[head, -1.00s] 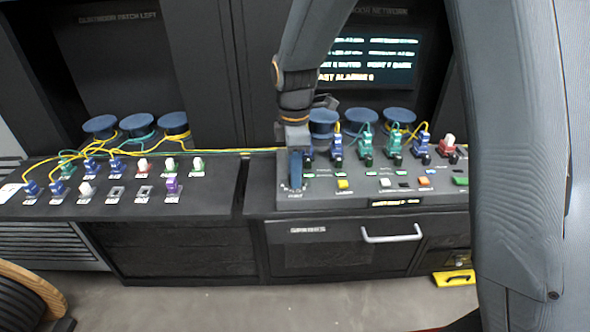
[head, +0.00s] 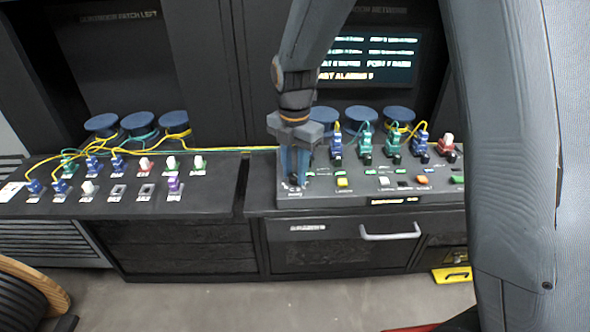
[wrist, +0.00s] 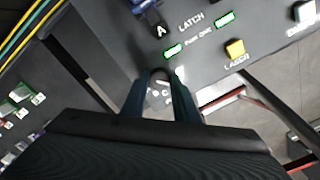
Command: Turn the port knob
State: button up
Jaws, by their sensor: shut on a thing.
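My gripper (head: 295,180) reaches down onto the left end of the right console (head: 350,198). It also shows in the wrist view (wrist: 160,88), with one dark blue finger on each side of a small dark rounded knob (wrist: 158,74). The gripper is shut on this port knob at the panel. Most of the knob is hidden by the fingers, and in the head view I cannot make it out. White marks and lettering show on the panel around it.
Blue and green plugs with cables stand right of my gripper. A yellow button (head: 343,183) lies close by on the right. The left console (head: 60,207) carries several coloured plugs. A drawer handle (head: 391,234) sticks out below. A lit screen (head: 370,60) is behind.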

aim_at(295, 175)
jog(key=shift+r+n, duration=0.1)
jog(key=shift+n, duration=0.2)
jog(key=o, duration=1.1)
notch_tip(295, 175, up, 8)
jog(key=shift+f+b, duration=0.15)
jog(key=shift+b, duration=0.8)
